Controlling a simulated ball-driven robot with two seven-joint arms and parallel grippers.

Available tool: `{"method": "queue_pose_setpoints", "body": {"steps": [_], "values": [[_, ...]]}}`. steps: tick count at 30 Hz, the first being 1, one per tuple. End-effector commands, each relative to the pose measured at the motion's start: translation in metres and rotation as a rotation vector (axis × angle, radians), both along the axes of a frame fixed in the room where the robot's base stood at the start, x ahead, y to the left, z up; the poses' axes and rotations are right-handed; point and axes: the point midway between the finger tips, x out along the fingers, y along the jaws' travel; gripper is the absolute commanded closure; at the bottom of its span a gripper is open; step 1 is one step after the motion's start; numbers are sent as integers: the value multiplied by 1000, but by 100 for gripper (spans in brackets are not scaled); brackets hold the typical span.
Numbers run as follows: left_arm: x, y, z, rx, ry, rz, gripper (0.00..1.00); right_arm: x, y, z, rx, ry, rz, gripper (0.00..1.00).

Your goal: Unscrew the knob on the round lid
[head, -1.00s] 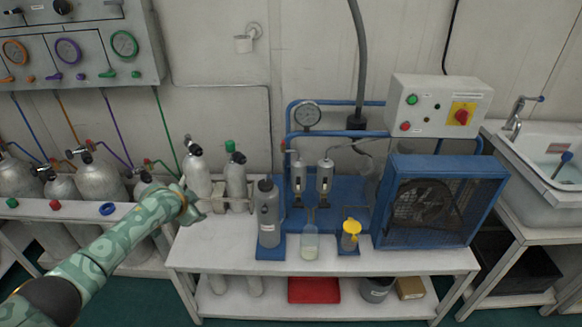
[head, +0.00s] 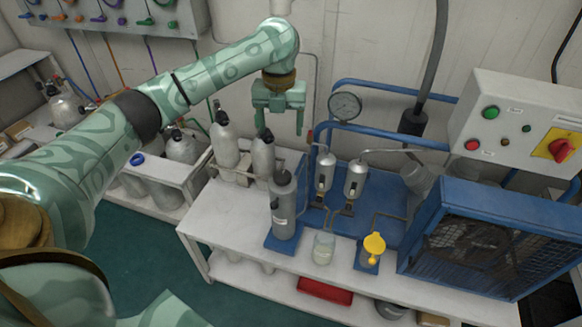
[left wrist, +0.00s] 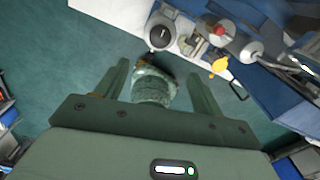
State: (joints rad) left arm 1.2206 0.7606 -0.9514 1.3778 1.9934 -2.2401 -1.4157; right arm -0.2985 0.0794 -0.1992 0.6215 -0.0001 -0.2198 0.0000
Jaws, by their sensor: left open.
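A grey upright canister (head: 284,205) stands on a blue base at the front left of the white bench. Its round lid (head: 282,178) is dark on top in the head view. In the left wrist view the round lid (left wrist: 161,33) shows from above, with a dark middle; the knob's shape is too small to make out. My left gripper (head: 280,124) is open and empty, raised above the bench. In the head view it appears above the canister and apart from it. In the left wrist view the lid lies beyond the gap between the fingertips (left wrist: 158,70).
Two grey bottles (head: 225,145) stand in a rack left of the canister. A glass jar (head: 323,248) and a yellow-topped cup (head: 373,248) stand to its right. A blue-framed fan unit (head: 475,240) fills the bench's right side. Bare bench (head: 215,215) lies left of the canister.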

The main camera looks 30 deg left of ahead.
Motion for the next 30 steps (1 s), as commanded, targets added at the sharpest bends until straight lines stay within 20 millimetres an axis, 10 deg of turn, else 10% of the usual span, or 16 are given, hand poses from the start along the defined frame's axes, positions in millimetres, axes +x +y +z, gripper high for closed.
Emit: {"method": "queue_pose_setpoints", "body": {"steps": [18,30], "values": [[0,0,-132,1,5,-19,32,-26,1,-67,1,62,1,64],[1,0,-164,2,-4,-19,32,-33,-2,-82,-3,77,2,64]]}}
